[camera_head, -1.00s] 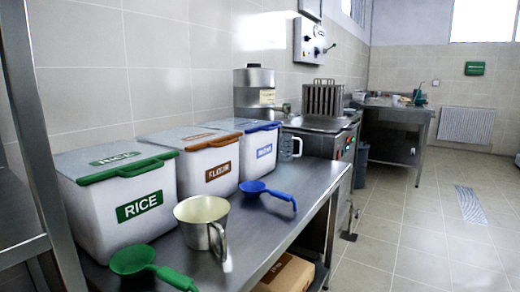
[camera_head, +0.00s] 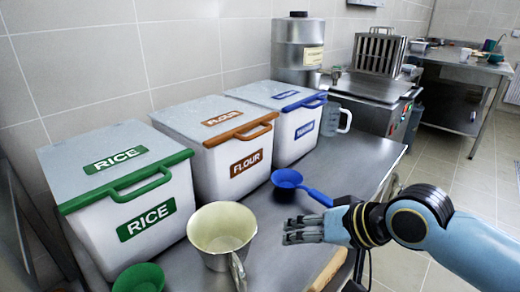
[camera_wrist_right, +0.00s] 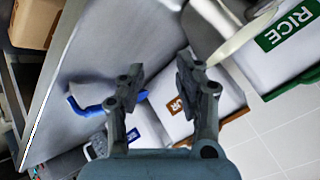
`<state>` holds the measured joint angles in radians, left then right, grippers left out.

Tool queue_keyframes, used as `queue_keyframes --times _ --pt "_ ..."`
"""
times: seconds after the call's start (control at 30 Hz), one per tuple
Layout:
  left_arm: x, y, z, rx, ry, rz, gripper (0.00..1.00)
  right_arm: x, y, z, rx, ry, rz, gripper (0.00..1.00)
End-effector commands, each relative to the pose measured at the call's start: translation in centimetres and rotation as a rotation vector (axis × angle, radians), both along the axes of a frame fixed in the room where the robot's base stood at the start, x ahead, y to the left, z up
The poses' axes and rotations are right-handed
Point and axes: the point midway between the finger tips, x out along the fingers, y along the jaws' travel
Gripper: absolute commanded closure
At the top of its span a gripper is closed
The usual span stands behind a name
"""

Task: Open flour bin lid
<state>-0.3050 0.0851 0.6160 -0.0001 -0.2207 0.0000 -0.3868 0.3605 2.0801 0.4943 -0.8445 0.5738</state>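The flour bin (camera_head: 212,165) is a white box between the rice bin and a blue-lidded bin. Its grey lid (camera_head: 200,108) with a brown front handle (camera_head: 252,132) lies shut. My right gripper (camera_head: 288,231) is in front of the flour bin, to the right of the metal jug and apart from the bin. In the right wrist view its two fingers (camera_wrist_right: 160,68) are spread with nothing held between them. Part of the flour bin (camera_wrist_right: 226,100) and its brown label show beyond the fingers there. My left gripper is not in view.
The rice bin (camera_head: 95,219) with a green handle stands left, the blue-lidded bin (camera_head: 296,146) right. A metal jug (camera_head: 222,240), a blue scoop (camera_head: 288,178) and a green scoop (camera_head: 140,279) sit on the steel counter in front. A clear jug (camera_head: 333,120) stands behind.

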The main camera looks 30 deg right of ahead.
Motion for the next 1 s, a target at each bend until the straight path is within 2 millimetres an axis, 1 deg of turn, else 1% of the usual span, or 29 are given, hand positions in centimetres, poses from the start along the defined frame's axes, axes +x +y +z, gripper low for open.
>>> queue_keyframes --times 0.03,0.1,0.17,0.2,0.3,0.4,0.5,0.57,0.9,1.0 --pt "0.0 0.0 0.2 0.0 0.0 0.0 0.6 1.8 -0.5 1.7 0.086 -0.045 -0.045 0.66" --pt "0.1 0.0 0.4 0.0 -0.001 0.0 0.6 4.0 -1.0 4.0 0.235 -0.101 -0.119 0.66" --pt "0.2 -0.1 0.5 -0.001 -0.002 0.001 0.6 5.8 -1.7 6.2 0.367 -0.145 -0.179 0.66" --pt "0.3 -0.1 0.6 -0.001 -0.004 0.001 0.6 6.9 -2.3 7.7 0.454 -0.171 -0.218 0.66" --pt "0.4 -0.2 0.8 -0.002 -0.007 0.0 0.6 9.2 -3.8 11.0 0.65 -0.223 -0.301 0.66" --pt "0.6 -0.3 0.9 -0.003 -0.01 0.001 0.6 10.5 -4.9 13.1 0.777 -0.251 -0.351 0.66" --pt "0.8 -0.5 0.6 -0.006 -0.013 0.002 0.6 11.4 -5.1 13.6 0.825 -0.261 -0.37 0.66" --pt "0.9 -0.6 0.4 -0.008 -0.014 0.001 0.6 12.2 -4.9 13.5 0.832 -0.264 -0.373 0.66" --pt "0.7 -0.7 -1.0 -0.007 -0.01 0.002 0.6 18.2 -2.6 12.0 0.828 -0.261 -0.369 0.66" --pt "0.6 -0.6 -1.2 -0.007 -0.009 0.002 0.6 19.5 -2.2 11.7 0.826 -0.26 -0.369 0.66"
